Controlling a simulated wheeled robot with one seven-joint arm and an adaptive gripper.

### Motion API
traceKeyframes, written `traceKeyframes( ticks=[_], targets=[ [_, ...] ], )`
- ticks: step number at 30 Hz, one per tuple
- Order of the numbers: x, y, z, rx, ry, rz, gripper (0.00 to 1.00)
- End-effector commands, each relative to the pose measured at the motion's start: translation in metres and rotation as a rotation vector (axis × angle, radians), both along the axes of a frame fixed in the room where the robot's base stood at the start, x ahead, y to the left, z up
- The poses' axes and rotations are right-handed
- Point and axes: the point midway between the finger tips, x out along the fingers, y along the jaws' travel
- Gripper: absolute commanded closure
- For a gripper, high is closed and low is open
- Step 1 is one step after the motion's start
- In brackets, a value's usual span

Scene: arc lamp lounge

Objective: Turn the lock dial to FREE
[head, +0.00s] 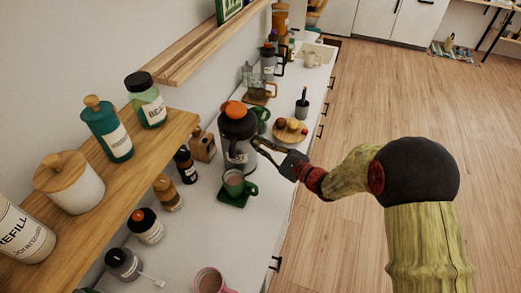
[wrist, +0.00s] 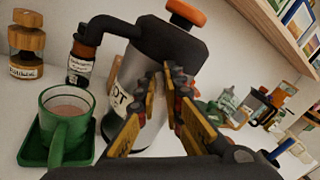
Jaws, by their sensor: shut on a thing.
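A steel and black jug (head: 238,128) stands on the white counter, with an orange dial (head: 235,109) on its lid. In the wrist view the jug (wrist: 134,72) shows part of a label reading "OT", and its black spout points left. The dial (wrist: 187,11) is at the top of that view; I cannot read any lock marking on it. My gripper (head: 257,143) is at the jug's right side, below the dial. In the wrist view its fingers (wrist: 168,82) are closed on the jug's dark handle, which they largely hide.
A green mug (head: 234,182) on a green coaster stands close before the jug. A wooden plate of fruit (head: 290,132) lies to the right. A wooden shelf (head: 120,190) with jars overhangs the left. The floor to the right is clear.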

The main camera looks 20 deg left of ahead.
Motion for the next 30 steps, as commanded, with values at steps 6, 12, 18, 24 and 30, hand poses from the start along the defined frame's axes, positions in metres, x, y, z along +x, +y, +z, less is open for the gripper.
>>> traceKeyframes(
  ticks=[6,12,18,24,30],
  targets=[
    [-0.0018,0.0008,-0.0062,-0.085,-0.191,0.001,1.0],
    [-0.0028,0.0012,-0.0081,-0.164,-0.363,0.0,1.0],
    [-0.0036,0.0015,-0.0094,-0.244,-0.536,0.0,1.0],
    [-0.0043,0.0019,-0.0086,-0.318,-0.698,0.0,1.0],
    [-0.0045,0.0019,-0.0086,-0.381,-0.831,0.001,1.0]
  ],
)
